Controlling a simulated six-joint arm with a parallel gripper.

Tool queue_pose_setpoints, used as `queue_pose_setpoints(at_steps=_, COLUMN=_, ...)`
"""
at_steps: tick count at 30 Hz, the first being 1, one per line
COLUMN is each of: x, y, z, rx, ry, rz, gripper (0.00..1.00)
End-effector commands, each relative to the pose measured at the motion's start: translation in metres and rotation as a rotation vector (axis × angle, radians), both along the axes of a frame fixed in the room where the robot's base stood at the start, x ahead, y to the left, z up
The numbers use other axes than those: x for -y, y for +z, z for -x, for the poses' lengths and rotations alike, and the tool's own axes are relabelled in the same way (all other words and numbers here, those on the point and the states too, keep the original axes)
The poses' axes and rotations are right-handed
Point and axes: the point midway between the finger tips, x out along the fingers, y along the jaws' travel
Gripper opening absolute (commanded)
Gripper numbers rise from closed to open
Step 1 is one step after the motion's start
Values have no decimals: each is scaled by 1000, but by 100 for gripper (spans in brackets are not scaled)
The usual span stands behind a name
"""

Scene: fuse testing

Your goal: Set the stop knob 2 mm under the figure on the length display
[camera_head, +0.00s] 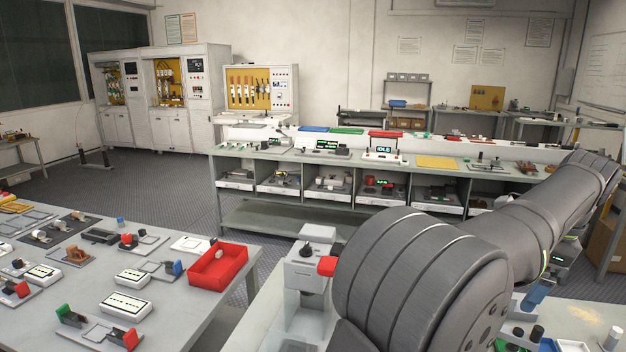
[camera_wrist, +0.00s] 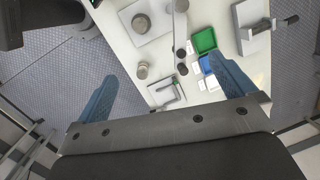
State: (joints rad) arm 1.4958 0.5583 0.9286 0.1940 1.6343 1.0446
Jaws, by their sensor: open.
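My gripper (camera_wrist: 162,66) is open in the wrist view, its two blue fingers wide apart over a pale tabletop with nothing visibly held. A round grey knob-like part (camera_wrist: 141,22) sits on a grey plate below it, and another grey round part (camera_wrist: 142,71) lies nearer. I cannot tell whether either is the stop knob. My arm hides much of that bench.
In the wrist view, a green tray (camera_wrist: 205,40) and a grey fixture with a dark rod (camera_wrist: 285,24) stand on the right. In the head view, a grey unit with a black knob (camera_head: 306,251) stands left of my arm. A red bin (camera_head: 218,268) is on the left table.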

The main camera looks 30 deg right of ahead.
Motion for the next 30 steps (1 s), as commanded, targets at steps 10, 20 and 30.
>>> queue_pose_setpoints(at_steps=10, x=-9, y=-1, z=4, rx=29, ry=-28, rz=-1, gripper=100)
queue_pose_setpoints(at_steps=20, x=-8, y=-1, z=3, rx=28, ry=-27, rz=-1, gripper=65)
queue_pose_setpoints(at_steps=30, x=-21, y=18, z=-72, rx=-3, ry=476, rz=72, gripper=55)
